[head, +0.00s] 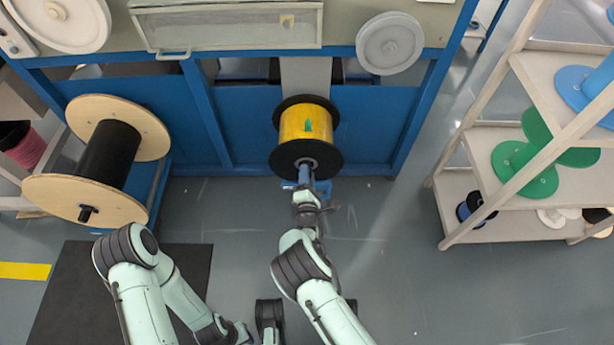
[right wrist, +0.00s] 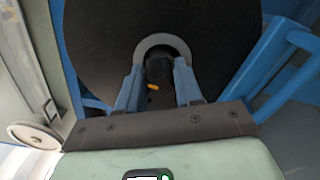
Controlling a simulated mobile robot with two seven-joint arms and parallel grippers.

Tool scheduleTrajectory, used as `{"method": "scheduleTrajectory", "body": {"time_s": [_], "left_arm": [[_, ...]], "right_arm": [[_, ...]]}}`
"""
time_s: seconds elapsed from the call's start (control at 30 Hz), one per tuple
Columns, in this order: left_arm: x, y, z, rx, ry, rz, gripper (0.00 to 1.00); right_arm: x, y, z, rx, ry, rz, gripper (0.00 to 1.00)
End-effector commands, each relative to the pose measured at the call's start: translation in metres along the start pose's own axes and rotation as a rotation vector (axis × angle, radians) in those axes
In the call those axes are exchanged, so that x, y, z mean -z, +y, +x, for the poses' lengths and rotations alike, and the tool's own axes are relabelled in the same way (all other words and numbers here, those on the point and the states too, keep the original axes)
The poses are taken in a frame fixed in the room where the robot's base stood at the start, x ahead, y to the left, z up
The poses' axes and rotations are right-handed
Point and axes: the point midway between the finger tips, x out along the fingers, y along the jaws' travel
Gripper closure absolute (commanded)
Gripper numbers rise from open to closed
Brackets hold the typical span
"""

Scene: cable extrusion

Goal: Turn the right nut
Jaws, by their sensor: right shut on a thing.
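The right nut is a grey ring-like part (right wrist: 163,43) on the spindle at the near face of a spool with black flanges and yellow winding (head: 308,124). My right gripper (head: 306,182) reaches forward to the spool's centre. In the right wrist view its two blue fingers (right wrist: 158,85) are shut on the nut, one on each side. The spool's black flange (right wrist: 225,45) fills the space behind them. The spindle end between the fingers is dark, with a small orange mark.
A blue machine frame (head: 240,128) stands around the spool. A large wooden spool with black winding (head: 107,155) is at the left. A shelf with green and blue reels (head: 470,185) stands at the right. Grey floor is free between the spool and the shelf.

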Motion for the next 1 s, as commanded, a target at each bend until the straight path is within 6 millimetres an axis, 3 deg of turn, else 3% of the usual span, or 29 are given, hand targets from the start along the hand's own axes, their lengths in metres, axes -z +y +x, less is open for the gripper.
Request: {"method": "scheduleTrajectory", "body": {"time_s": [0.4, 0.97, 1.0], "left_arm": [[-0.0041, -0.0036, 0.0023, 0.007, -0.016, -0.006, 0.57], [-0.0045, -0.0037, 0.0025, 0.007, -0.018, -0.005, 0.57], [-0.0045, -0.0037, 0.0025, 0.007, -0.018, -0.005, 0.57]], "right_arm": [[-0.0034, -0.0039, -0.0011, 0.010, -0.006, -0.193, 0.97], [-0.0063, -0.0030, 0.0002, 0.009, -0.011, -0.220, 0.97], [-0.0064, -0.0028, 0.0002, 0.008, -0.012, -0.220, 0.57]]}}
